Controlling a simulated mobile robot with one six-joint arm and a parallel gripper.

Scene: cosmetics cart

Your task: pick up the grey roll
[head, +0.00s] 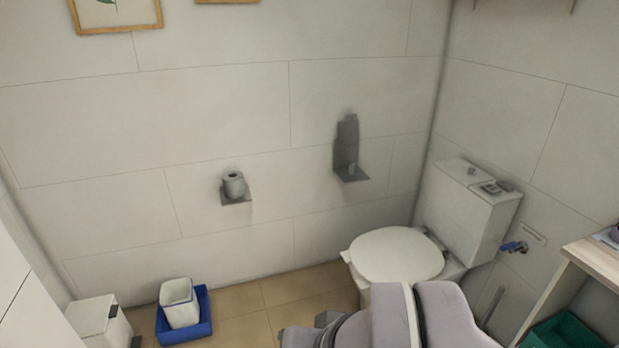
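A grey roll (233,184) stands upright on a small grey wall shelf (237,200) in the middle of the head view, against the tiled wall. The dark hole in its top shows. Part of my own arm fills the bottom of the view, right of centre, well below the roll and apart from it. I cannot make out my gripper's fingers in this view.
A white toilet (398,256) stands on the right. A second wall shelf (352,176) holds a small grey item. A blue tray (204,325) with a white bin (180,303) and a white pedal bin (98,320) stand bottom left. A wooden-topped cart (592,262) and green crate (560,332) are at right.

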